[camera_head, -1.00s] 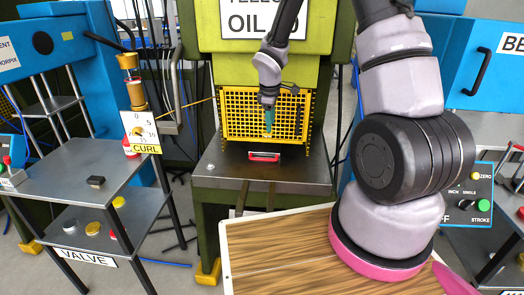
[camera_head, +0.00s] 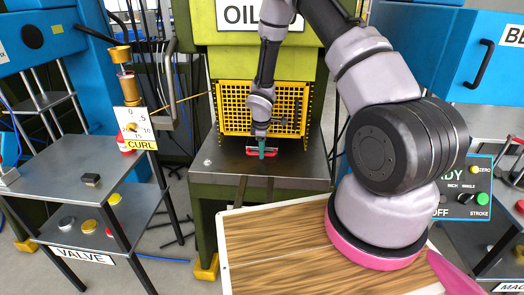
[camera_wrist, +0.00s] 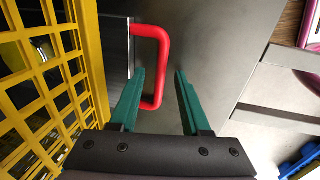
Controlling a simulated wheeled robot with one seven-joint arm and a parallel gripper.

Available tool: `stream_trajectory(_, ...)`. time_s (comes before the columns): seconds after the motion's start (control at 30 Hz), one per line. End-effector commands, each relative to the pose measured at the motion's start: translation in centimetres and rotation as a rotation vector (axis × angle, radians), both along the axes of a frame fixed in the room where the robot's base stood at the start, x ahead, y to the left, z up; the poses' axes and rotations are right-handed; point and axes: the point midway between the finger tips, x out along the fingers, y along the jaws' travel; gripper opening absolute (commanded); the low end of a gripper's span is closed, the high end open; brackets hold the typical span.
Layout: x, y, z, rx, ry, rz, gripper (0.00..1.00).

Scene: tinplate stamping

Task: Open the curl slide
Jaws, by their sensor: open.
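The slide shows as a red bar handle (camera_wrist: 160,68) on a grey metal plate (camera_wrist: 118,50) at the foot of the yellow mesh guard in the wrist view. In the head view the red handle (camera_head: 251,153) lies low in front of the guard, partly hidden by my gripper. My gripper (camera_wrist: 160,78) is open, with two green fingers. In the wrist view the handle's long bar passes between the fingers, closer to the left one; I cannot tell whether they touch. The gripper also shows in the head view (camera_head: 262,152), pointing down at the handle.
The yellow mesh guard (camera_head: 236,108) stands right behind the handle. The dark metal table (camera_head: 215,180) is clear around it. A CURL dial (camera_head: 134,122) stands at the left above a grey shelf (camera_head: 60,180). A wooden-topped board (camera_head: 270,250) lies in front.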

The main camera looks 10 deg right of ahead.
Motion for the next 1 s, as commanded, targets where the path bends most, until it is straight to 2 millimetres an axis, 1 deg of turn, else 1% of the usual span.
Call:
stream_trajectory(0.1,0.10,0.01,-0.47,0.001,-0.001,0.000,0.47)
stream_trajectory(0.33,0.12,-0.02,-0.52,0.001,-0.001,-0.001,0.47)
stream_trajectory(0.37,0.12,-0.02,-0.52,0.001,-0.001,-0.001,0.43)
stream_trajectory(0.4,0.12,-0.02,-0.52,0.001,-0.001,-0.001,0.28)
stream_trajectory(0.47,0.12,-0.02,-0.51,0.001,-0.001,-0.001,0.05)
stream_trajectory(0.5,0.11,-0.02,-0.51,0.001,-0.001,-0.001,0.00)
stream_trajectory(1.0,0.10,-0.04,-0.50,0.000,0.000,-0.001,0.00)
